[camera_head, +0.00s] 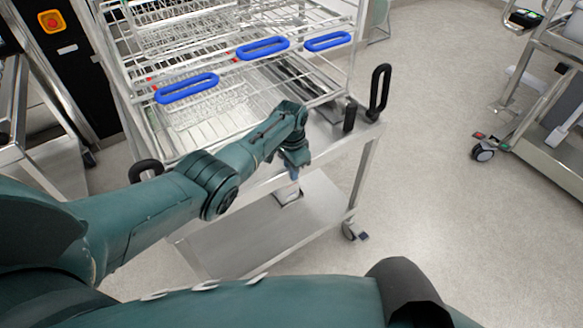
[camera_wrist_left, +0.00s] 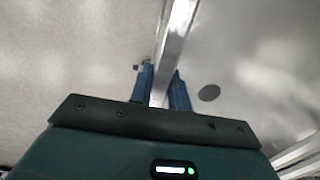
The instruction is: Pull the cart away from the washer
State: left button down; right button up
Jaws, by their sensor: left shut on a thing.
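The cart (camera_head: 245,215) is a steel trolley with a lower shelf, casters and black upright handles (camera_head: 379,92) at its near corners. It carries a wire rack (camera_head: 190,115) with blue handles. My left gripper (camera_head: 292,172) reaches down at the cart's near side. In the left wrist view, the blue fingers of my left gripper (camera_wrist_left: 164,98) are on either side of a bright metal bar of the cart (camera_wrist_left: 178,40), shut on it. My right gripper is not in view. The washer cannot be made out clearly.
A black panel with a red emergency button (camera_head: 51,21) stands at the upper left. Another metal cart (camera_head: 14,110) is at the left edge. A wheeled trolley (camera_head: 550,125) stands at the right. The floor (camera_head: 440,220) between it and the cart is clear.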

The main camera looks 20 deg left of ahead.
pick_arm(q)
jog(key=shift+s+d, duration=0.15)
jog(key=shift+d, duration=0.15)
jog(key=shift+r, duration=0.1)
jog(key=c, duration=1.3)
grip_release()
jog(key=shift+a, duration=0.1)
notch_tip(320, 180, up, 13)
jog(key=p, duration=0.3)
